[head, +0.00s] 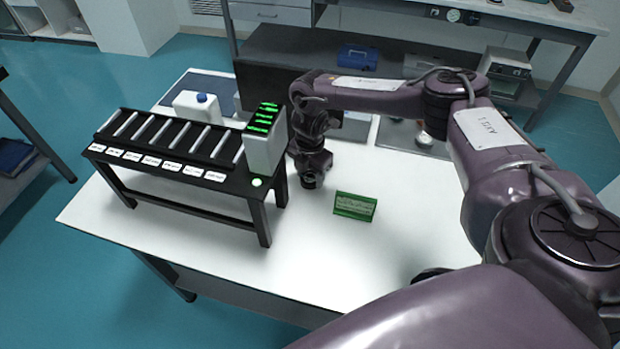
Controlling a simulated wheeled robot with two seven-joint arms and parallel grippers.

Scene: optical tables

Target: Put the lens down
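My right gripper (312,182) points down over the white table (300,260), just right of the black rack's display box. Its fingertips are small and dark here, and I cannot tell whether they are open or shut. I cannot make out a lens at the fingertips or anywhere else with certainty. A small pale round object (425,139) sits on a grey plate at the back right of the table, partly behind my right arm. My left gripper is not in view.
A black rack (185,150) with several rods and white labels stands on the table's left, beside a grey box (264,150) with green display lines. A green-framed card (355,206) stands right of my gripper. The front is clear.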

